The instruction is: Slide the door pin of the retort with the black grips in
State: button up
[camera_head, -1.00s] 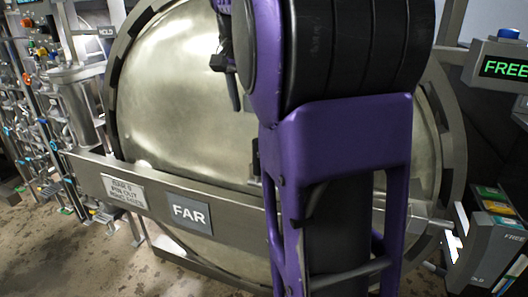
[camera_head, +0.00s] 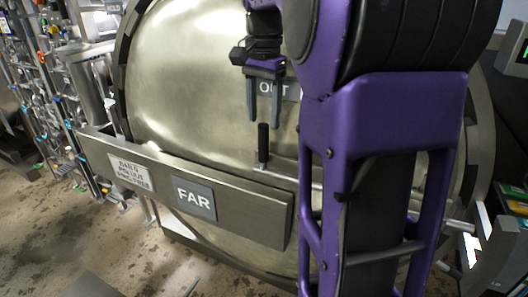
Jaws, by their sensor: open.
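A round metal retort door (camera_head: 200,60) fills the middle of the view. A grey bar (camera_head: 245,205) with a FAR plate (camera_head: 194,197) crosses its lower part. A black upright grip (camera_head: 263,142) stands on a thin metal rod, the door pin (camera_head: 285,174), just right of the bar's top edge. My gripper (camera_head: 263,105) points down with its two fingers apart, just above the black grip and not visibly touching it. Behind the fingers is a plate reading OUT (camera_head: 277,91). My purple arm hides the pin's middle and the right part of the door.
A white notice plate (camera_head: 131,172) is on the bar's left part. Racks of pipes and valves (camera_head: 60,110) stand at the left. A grey unit (camera_head: 500,255) stands at the lower right.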

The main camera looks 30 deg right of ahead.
aim_at(264, 148)
notch_tip(264, 148, down, 9)
jog(key=shift+f+b, duration=0.1)
jog(key=shift+b, duration=0.6)
grip_shut()
dwell(1.0)
